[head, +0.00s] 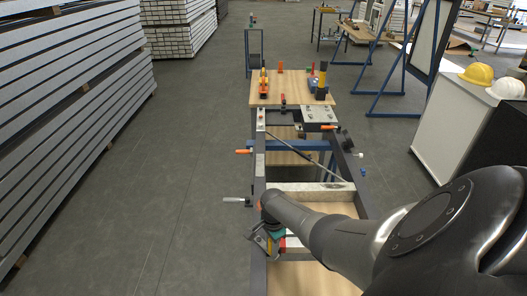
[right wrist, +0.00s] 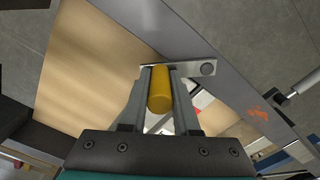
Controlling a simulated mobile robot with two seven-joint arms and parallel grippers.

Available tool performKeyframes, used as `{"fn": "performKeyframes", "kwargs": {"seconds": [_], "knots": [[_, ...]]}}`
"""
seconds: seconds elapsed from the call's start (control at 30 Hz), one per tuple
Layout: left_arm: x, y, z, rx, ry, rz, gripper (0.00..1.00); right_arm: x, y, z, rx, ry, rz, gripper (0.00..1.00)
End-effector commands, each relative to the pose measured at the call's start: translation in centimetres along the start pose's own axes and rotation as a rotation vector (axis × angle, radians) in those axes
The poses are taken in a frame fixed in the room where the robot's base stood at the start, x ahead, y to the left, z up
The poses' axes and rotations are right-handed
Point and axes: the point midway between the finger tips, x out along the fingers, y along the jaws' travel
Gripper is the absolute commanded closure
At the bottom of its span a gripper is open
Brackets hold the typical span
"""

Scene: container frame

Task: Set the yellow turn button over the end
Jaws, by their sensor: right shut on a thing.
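The yellow turn button shows in the right wrist view as an upright yellow peg (right wrist: 160,92) between my gripper's fingers. A short pale metal strip (right wrist: 190,69) lies behind the fingertips, with a round pivot (right wrist: 208,68) at its right end, by the grey frame beam (right wrist: 225,85). Whether the peg is fixed to this strip is hidden by the fingers. My right gripper (right wrist: 160,70) is shut on the peg. In the head view my right gripper (head: 268,240) is low over the left beam of the frame, partly covered by my arm. My left gripper is not in view.
The long dark frame (head: 258,165) runs away from me, with orange-handled clamps (head: 243,151) along it. A wooden table (head: 300,88) with tools stands at its far end. Stacked grey panels (head: 60,100) stand left; a white cabinet (head: 440,130) with helmets stands right. Floor left is clear.

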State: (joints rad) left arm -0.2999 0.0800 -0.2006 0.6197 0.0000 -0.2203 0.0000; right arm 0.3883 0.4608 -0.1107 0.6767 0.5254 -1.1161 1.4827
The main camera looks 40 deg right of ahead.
Motion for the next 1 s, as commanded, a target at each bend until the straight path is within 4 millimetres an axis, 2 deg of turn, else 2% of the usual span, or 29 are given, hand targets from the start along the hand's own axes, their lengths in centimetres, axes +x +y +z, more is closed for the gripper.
{"fn": "performKeyframes", "kwargs": {"seconds": [0.6, 1.0], "knots": [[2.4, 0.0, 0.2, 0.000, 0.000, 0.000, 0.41, 0.2, -1.5, -3.0, -0.555, -0.002, 0.000, 1.00], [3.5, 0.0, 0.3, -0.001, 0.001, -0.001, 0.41, 0.1, -2.4, -3.8, -0.750, -0.002, 0.000, 1.00]]}}
